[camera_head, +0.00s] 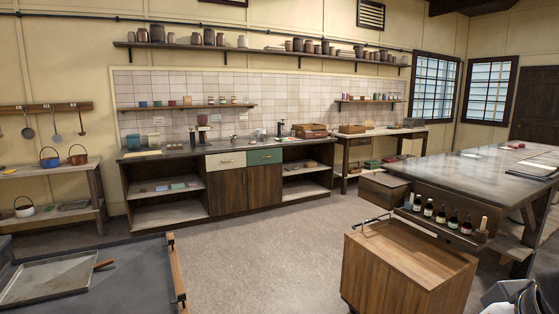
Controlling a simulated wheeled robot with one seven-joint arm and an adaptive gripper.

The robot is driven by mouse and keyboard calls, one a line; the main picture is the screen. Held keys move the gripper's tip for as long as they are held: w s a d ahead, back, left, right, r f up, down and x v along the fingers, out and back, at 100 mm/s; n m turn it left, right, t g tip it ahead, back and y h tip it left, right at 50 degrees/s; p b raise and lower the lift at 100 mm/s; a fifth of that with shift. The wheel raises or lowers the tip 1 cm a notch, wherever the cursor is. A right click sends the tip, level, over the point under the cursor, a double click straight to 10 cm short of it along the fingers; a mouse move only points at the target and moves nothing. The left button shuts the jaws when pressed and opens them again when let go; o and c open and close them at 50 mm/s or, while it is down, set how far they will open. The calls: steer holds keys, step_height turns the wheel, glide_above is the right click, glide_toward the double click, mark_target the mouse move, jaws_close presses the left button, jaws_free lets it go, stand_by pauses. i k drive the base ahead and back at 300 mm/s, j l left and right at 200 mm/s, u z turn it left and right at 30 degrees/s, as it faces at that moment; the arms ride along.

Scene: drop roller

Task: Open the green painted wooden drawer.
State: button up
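The green painted wooden drawer (265,156) is in the long counter against the back wall, right of the centre of that counter. It looks closed, its front level with the cabinet face, and a small handle shows on it. A cream drawer (226,160) sits directly to its left, also closed. Brown wooden doors (246,188) are below both drawers. My gripper is not recognisable in this view.
Open floor (250,245) lies before the counter. A wooden cart (405,268) stands at the front right, beside a large worktable (470,170). A dark table (120,262) with a metal tray (50,280) fills the front left.

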mark_target(270, 156)
steer(key=i+u, duration=0.2)
steer(key=i, duration=3.35)
steer(key=i+j, duration=0.15)
steer(key=i, duration=2.9)
steer(key=i+z, duration=0.35)
steer(key=i, duration=0.2)
